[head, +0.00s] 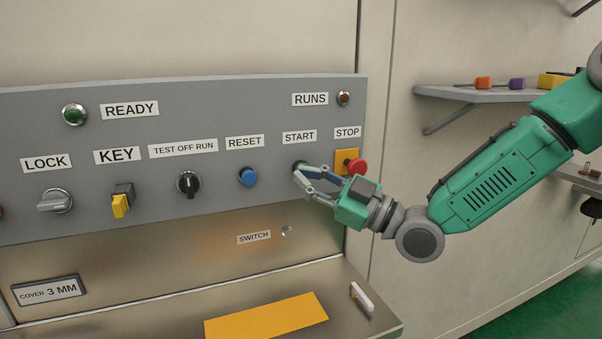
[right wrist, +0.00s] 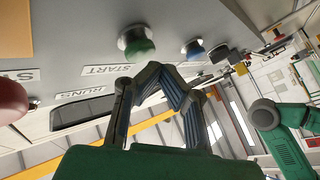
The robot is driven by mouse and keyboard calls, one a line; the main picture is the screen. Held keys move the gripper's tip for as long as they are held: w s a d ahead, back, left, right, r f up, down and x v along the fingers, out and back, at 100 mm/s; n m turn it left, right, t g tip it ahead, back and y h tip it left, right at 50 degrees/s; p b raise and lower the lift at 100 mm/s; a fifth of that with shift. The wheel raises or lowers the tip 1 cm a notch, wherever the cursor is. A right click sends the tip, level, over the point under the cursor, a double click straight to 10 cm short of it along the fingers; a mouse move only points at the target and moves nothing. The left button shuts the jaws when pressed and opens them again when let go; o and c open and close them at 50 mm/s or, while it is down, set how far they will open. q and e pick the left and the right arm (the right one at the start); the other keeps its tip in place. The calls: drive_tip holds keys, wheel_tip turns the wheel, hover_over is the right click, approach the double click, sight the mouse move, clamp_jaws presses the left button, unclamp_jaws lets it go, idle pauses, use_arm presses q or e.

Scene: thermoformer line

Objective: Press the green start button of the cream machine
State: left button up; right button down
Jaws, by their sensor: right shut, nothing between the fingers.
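The cream machine has a grey control panel (head: 225,105). Its green start button (right wrist: 138,46) shows clearly in the right wrist view, just beyond my fingertips. In the head view my fingers mostly cover it, below the START label (head: 299,137). My right gripper (head: 299,172) is shut and empty, with its fingertips at the button; the right wrist view also shows the closed fingers (right wrist: 162,74). I cannot tell whether they touch the button. My left gripper is not in view.
The red stop button (head: 356,167) on its yellow plate is close beside my right gripper. The blue reset button (head: 248,176) is to its left, then a black selector (head: 188,184) and a yellow key switch (head: 121,203). A metal ledge (head: 370,322) juts out below.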

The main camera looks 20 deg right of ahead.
drive_tip(key=shift+w+d, duration=0.2)
drive_tip(key=shift+w, duration=0.25)
idle(0.6)
drive_tip(key=shift+w+d+f, duration=0.1)
drive_tip(key=shift+d, duration=0.25)
drive_tip(key=shift+s+a, duration=0.15)
drive_tip(key=shift+s, duration=0.8)
drive_tip(key=shift+s, duration=2.5)
